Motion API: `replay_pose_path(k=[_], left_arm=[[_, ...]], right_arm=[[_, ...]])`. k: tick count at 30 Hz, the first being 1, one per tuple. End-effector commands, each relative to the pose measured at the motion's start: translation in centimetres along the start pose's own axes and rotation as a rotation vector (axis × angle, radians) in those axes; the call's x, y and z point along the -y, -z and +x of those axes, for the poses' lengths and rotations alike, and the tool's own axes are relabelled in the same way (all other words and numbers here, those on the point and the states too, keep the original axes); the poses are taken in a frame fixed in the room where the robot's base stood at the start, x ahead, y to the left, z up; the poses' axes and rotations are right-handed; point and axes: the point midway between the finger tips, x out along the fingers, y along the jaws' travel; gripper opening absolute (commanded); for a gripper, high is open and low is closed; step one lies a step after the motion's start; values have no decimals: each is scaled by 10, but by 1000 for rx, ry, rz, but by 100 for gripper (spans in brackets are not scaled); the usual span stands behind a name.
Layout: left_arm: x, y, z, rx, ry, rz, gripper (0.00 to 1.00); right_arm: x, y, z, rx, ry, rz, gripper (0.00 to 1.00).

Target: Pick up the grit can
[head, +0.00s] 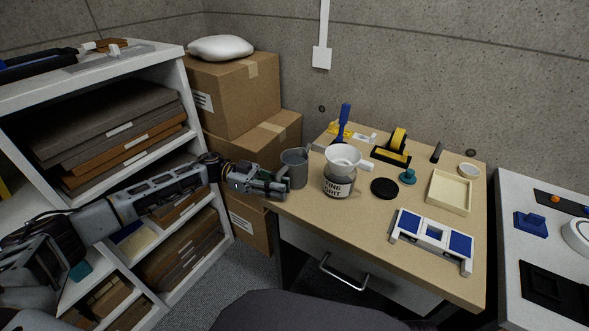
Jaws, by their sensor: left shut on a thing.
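The grit can (338,187) is a grey jar labelled "FINE GRIT", upright near the left side of the wooden desk. A white funnel-like cup (343,157) sits at its top and hides its opening. My left gripper (284,184) is at the desk's left edge, left of the grit can and apart from it. It is shut on a grey mug (295,168), which is upright between the gripper and the can. I cannot tell whether the mug touches the desk. My right gripper is not in view.
On the desk (390,262) are a black disc (384,188), a teal knob (407,176), a cream tray (449,192), a blue-and-white rack (432,241) and a tape dispenser (393,150). A blue-handled brush (344,120) rises behind the can. Shelves (165,140) and cardboard boxes (240,95) stand left.

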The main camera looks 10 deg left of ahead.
Motion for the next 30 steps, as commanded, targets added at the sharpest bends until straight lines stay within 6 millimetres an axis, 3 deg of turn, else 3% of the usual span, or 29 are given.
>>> replay_pose_path(k=[14, 30], left_arm=[[1, 14, 0, -2, 0, 4, 0], [0, 84, 0, -2, 0, 5, 0]], right_arm=[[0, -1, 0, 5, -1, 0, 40], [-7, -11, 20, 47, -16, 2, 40]])
